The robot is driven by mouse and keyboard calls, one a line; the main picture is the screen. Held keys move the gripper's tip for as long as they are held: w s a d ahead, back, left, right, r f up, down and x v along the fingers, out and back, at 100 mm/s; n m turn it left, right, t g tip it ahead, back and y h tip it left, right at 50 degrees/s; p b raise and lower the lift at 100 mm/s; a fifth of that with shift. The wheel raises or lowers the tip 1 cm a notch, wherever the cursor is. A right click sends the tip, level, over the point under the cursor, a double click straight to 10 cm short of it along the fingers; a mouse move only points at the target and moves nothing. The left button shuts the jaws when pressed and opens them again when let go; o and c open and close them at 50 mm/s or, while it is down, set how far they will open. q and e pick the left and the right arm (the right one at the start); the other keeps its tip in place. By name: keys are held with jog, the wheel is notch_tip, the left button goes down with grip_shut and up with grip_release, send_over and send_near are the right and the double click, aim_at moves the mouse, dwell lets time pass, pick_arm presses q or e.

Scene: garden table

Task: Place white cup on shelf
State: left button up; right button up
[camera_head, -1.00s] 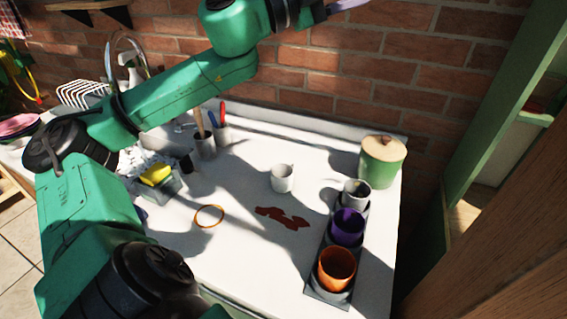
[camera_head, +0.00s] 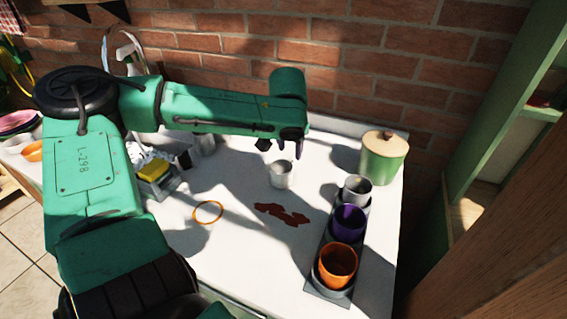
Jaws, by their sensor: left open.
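A white cup (camera_head: 281,175) stands upright on the white table (camera_head: 240,245), near its middle. Another whitish cup (camera_head: 356,189) stands in the back place of a dark tray (camera_head: 318,290) on the right, behind a purple cup (camera_head: 348,223) and an orange cup (camera_head: 338,263). My left gripper (camera_head: 282,150) is open and empty, with its fingers pointing down just above and behind the white cup on the table. I cannot tell whether the fingertips touch it. A green shelf unit (camera_head: 497,120) stands at the right. My right gripper is not in view.
A green canister (camera_head: 382,160) with a wooden lid stands at the back right. A red-brown stain (camera_head: 282,214) and an orange ring (camera_head: 208,212) lie in front of the cup. A yellow sponge (camera_head: 153,170) sits in a caddy at left. A brick wall (camera_head: 400,60) closes the back.

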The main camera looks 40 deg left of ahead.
aim_at(291, 159)
pick_arm(q)
jog(key=x, duration=0.6)
jog(key=shift+w+a+p, duration=0.1)
jog(key=shift+w+p, duration=0.1)
jog(key=shift+p, duration=0.2)
jog(key=shift+s+r, duration=0.1)
jog(key=shift+r, duration=0.05)
grip_shut()
dwell(0.7)
